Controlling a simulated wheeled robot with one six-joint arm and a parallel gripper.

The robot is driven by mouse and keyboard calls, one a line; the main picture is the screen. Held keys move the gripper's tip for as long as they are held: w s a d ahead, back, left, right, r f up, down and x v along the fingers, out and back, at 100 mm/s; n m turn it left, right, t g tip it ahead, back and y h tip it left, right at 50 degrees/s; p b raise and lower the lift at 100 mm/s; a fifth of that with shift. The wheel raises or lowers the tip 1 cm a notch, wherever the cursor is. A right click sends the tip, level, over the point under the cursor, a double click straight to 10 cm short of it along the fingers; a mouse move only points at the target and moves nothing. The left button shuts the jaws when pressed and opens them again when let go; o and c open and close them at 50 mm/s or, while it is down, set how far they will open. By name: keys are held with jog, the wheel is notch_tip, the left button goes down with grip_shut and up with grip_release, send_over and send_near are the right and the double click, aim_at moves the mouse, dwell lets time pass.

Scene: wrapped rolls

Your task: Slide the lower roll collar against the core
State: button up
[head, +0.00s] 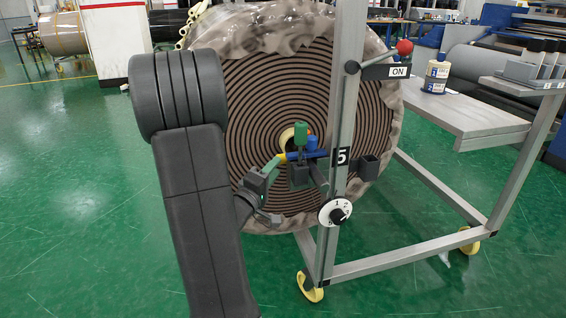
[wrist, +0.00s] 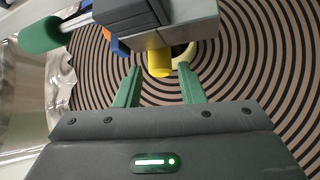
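The large wrapped roll (head: 250,100) stands with its brown-and-black spiral end facing me. A cream ring (head: 286,136) shows at its core and also in the wrist view (wrist: 187,52). A short yellow cylinder (head: 281,158) sticks out below the grey and blue fitting in front of the core; it also shows in the wrist view (wrist: 159,63). I cannot tell for sure which of the two is the collar. My gripper (head: 271,166) is at the lower left of the fitting. Its green fingers (wrist: 159,72) are apart, one each side of the yellow cylinder, with gaps visible.
A grey fitting (head: 299,176) with a green knob (head: 301,131) and blue part crosses before the core. A metal post (head: 345,120) carries a dial (head: 335,212), a dark box (head: 369,165) and a red-balled lever (head: 404,47). A bench with a bottle (head: 436,76) stands right. Green floor is clear left.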

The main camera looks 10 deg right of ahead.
aim_at(283, 159)
jog(key=x, duration=0.5)
jog(key=shift+w+d+b, duration=0.2)
jog(key=shift+b, duration=0.2)
